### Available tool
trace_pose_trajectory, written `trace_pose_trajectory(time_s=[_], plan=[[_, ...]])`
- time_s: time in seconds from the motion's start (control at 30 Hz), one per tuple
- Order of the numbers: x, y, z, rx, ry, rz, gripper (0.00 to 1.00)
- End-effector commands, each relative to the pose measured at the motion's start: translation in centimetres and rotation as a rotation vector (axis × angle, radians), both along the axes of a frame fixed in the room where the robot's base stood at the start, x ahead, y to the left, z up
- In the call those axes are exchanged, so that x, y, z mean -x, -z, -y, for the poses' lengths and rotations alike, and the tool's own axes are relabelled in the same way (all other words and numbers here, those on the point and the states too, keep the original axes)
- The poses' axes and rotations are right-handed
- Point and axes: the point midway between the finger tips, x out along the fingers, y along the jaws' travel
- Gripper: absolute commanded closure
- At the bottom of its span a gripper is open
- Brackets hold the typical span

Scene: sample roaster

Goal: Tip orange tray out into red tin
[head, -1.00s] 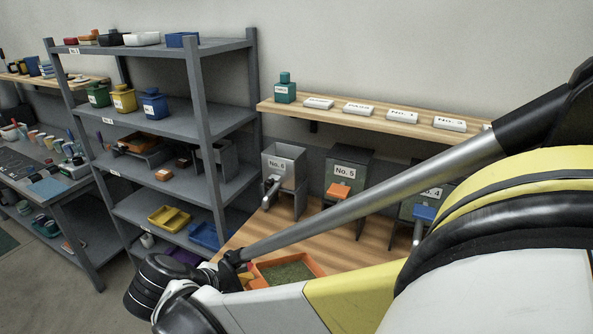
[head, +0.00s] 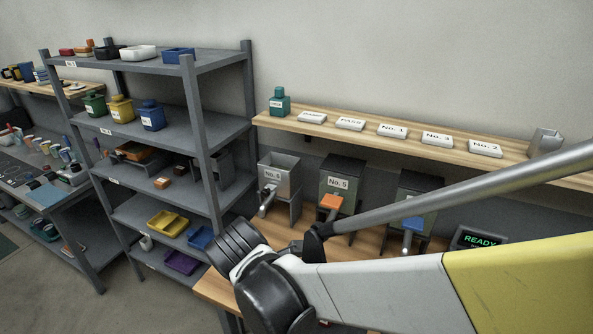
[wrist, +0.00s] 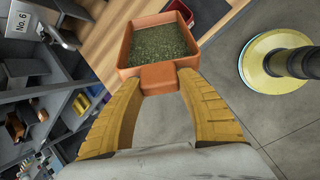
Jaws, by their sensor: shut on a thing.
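My gripper (wrist: 158,82) shows in the wrist view with its two yellow fingers shut on the handle tab of the orange tray (wrist: 126,58). The tray holds a layer of green, grainy material (wrist: 160,42) and looks roughly level. In the head view my arm hides the gripper and the tray. I cannot pick out the red tin for certain; a small red container (head: 67,52) stands on the top shelf at the left, and a red-rimmed item (wrist: 181,12) shows past the tray in the wrist view.
A grey shelf rack (head: 187,130) holds coloured containers at left. A wall shelf (head: 330,128) carries labelled blocks. Grey floor (wrist: 222,85) lies beside the tray.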

Motion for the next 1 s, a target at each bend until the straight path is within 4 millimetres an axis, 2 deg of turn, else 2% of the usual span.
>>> trace_pose_trajectory(time_s=[1.0], plan=[[-2.9,-3.1,6.8,-0.336,0.006,-0.145,0.93]])
